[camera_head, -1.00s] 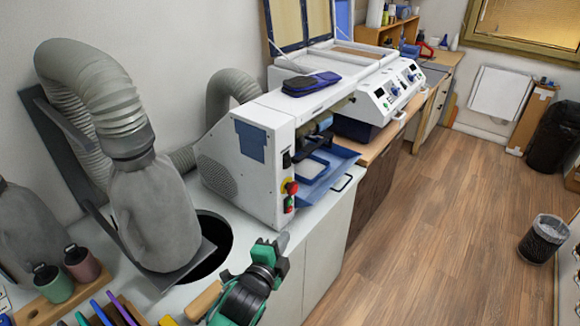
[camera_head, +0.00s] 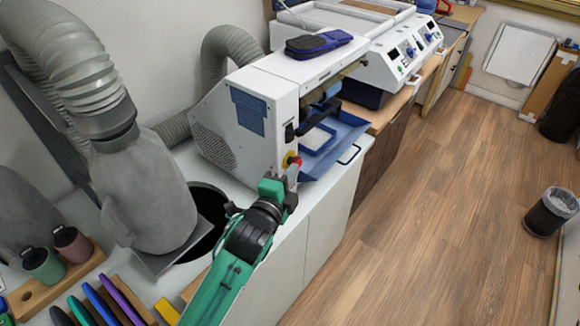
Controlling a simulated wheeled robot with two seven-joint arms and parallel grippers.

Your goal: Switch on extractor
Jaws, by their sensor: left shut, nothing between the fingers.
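The white extractor machine (camera_head: 240,130) stands on the white counter, with a grey flexible hose behind it. On its front edge are a black switch (camera_head: 289,132) and a red and yellow emergency button (camera_head: 294,161). My left gripper (camera_head: 292,178) is shut and empty, its tips just below the red button and close to the front panel. It hides the lower green and red buttons of the panel. I cannot tell whether the fingertips touch the panel. My right gripper is not in view.
A blue tray (camera_head: 345,135) with a handle juts out to the right of the panel. A large grey hose with a cloth-covered collar (camera_head: 145,195) stands at left beside a dark round hole (camera_head: 205,205). Coloured tools and bottles fill the lower left.

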